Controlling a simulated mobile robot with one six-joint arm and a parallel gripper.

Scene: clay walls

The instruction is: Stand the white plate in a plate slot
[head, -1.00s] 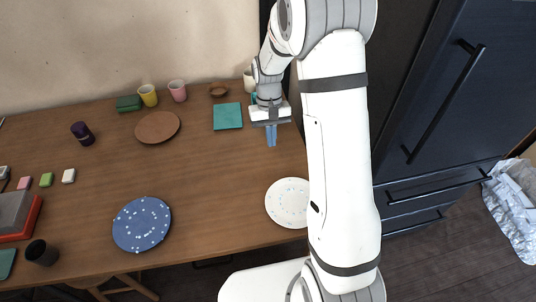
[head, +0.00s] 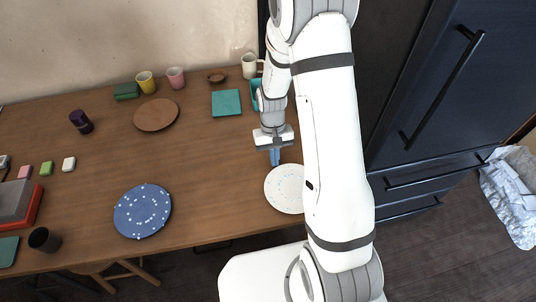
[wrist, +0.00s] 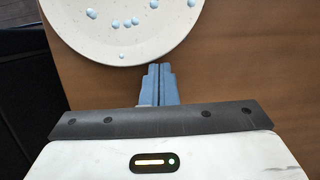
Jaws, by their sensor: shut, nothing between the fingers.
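The white plate (head: 286,188) with light blue dots lies flat near the right front edge of the wooden table, partly hidden by my arm in the head view. In the wrist view the white plate (wrist: 128,30) fills the top left, cut off by the frame edge. My gripper (head: 275,158) is just behind the plate, pointing down. In the wrist view my gripper (wrist: 160,72) shows its blue fingers together and empty, close to the plate's rim. I cannot make out a plate slot in these frames.
A blue speckled plate (head: 142,211) lies to the left, a brown plate (head: 156,115) farther back. A grey and red block (head: 18,205) is at far left. The table's middle is clear.

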